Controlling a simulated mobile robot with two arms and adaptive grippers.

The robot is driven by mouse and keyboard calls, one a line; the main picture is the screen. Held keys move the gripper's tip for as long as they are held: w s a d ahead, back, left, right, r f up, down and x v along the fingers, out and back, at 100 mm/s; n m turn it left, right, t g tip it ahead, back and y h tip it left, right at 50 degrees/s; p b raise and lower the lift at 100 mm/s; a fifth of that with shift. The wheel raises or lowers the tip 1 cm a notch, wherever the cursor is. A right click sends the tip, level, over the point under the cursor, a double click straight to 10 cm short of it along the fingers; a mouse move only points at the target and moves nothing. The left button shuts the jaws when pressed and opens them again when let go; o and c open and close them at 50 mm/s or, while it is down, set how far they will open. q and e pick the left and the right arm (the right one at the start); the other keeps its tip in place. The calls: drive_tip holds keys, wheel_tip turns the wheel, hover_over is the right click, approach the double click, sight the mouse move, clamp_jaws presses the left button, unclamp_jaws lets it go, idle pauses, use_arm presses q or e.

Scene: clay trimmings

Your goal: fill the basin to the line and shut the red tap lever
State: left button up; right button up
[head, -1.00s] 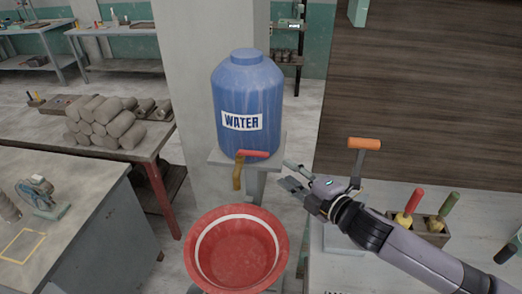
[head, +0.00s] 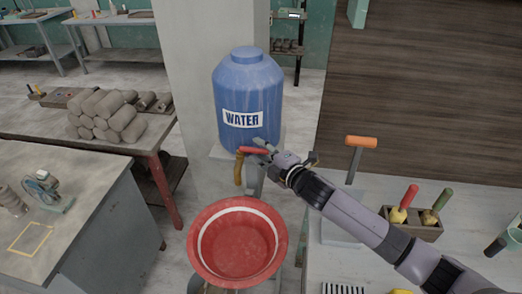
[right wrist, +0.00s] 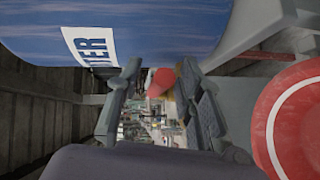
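The blue water barrel (head: 248,90) stands on a small shelf above the basin. Its brass tap (head: 239,170) points down, with the red tap lever (head: 252,150) lying sideways toward the right. The red basin (head: 237,272) sits below the tap, with a white line (head: 198,240) around its inside. I see no stream and cannot tell the water level. My right gripper (head: 262,147) is at the lever's right end. In the right wrist view its fingers (right wrist: 163,100) are apart, with the red lever tip (right wrist: 159,82) showing between them; contact is unclear. My left gripper is out of view.
A bench on the right holds an orange-handled tool (head: 361,142) and a wooden block (head: 411,228) with coloured-handled tools. Grey clay logs (head: 105,112) are piled on the left table. A grey worktop (head: 75,235) fills the lower left.

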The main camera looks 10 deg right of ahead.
drive_tip(key=shift+c, duration=0.3)
clamp_jaws()
idle(0.5)
